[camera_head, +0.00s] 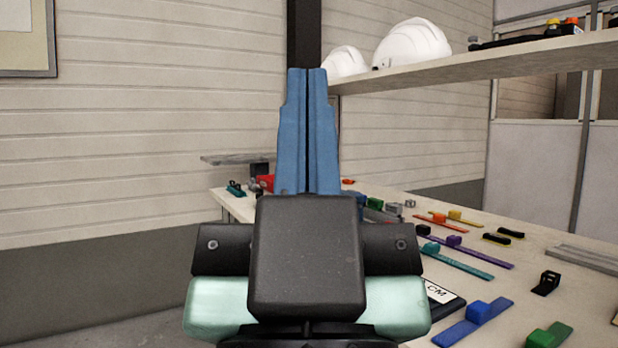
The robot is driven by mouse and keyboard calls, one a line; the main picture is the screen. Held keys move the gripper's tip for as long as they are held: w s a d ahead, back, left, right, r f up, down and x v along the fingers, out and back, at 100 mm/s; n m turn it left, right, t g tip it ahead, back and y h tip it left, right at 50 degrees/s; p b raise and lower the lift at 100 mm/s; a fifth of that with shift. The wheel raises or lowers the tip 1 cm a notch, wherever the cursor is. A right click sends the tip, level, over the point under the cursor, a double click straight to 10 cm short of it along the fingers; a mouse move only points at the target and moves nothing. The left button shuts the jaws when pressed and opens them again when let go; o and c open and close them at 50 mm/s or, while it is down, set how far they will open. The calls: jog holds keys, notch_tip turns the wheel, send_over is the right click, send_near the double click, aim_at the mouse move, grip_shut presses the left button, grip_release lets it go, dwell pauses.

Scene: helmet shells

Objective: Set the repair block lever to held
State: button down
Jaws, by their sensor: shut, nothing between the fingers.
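My gripper (307,75) stands upright in the middle of the head view. Its two blue fingers are shut together with nothing between them. It hides part of the far end of the workbench (398,208). I cannot make out which thing is the repair block or its lever. Several coloured parts lie on the bench, among them a blue strip with a block (476,315), a teal strip (455,260) and a purple strip (480,250). My gripper is apart from the parts I can see on the bench.
A shelf (500,62) above the bench holds two white helmet shells, one nearer (412,44) and one farther (345,62). A small black part (546,282) sits at the right. A dark booklet (441,296) marked "CM" lies near the front edge. Open floor shows at the left.

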notch_tip(320, 180, up, 46)
jog(key=p, duration=4.4)
jog(key=shift+w, duration=0.1)
